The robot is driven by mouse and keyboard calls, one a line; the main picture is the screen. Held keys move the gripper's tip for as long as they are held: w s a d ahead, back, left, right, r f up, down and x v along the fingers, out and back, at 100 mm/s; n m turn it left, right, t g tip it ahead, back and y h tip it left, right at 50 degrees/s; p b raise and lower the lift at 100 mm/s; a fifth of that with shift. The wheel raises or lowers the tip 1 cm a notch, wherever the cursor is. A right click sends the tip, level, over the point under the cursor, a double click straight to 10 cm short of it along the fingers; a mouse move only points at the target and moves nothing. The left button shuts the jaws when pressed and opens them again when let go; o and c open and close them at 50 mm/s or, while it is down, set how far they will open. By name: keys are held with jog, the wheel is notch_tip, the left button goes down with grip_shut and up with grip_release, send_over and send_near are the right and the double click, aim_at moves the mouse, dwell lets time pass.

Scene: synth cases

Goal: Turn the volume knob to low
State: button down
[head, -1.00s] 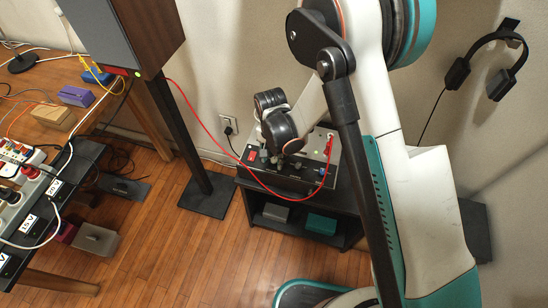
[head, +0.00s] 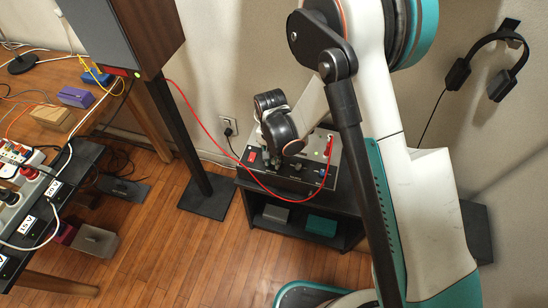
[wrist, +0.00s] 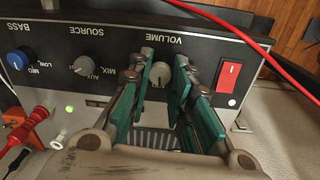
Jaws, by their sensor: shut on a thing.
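The volume knob (wrist: 159,72) is a small grey dial under the upside-down word VOLUME on the dark front panel of the amplifier (wrist: 108,52). In the wrist view my gripper (wrist: 164,68) has its teal-padded fingers on both sides of this knob and is shut on it. The fingers hide the knob's sides and any scale words beside it, so I cannot tell its setting. In the head view the amplifier (head: 318,150) sits on a low black stand, and my wrist hides most of my gripper and the knob.
A red rocker switch (wrist: 229,75) is close beside the fingers. A source knob (wrist: 88,65) and a blue bass knob (wrist: 19,59) are on the other side. A red cable (wrist: 255,48) runs across the panel's corner. A speaker stand (head: 180,135) stands left of the amplifier.

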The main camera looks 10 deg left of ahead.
aim_at(273, 161)
jog(key=n+b, duration=0.2)
jog(key=n, duration=0.4)
jog(key=n+b, duration=0.1)
jog(key=n, duration=0.3)
jog(key=shift+n, duration=0.4)
dwell(0.4)
jog(key=c, duration=1.4)
grip_release()
jog(key=r, duration=1.2)
jog(key=shift+s+a, duration=0.2)
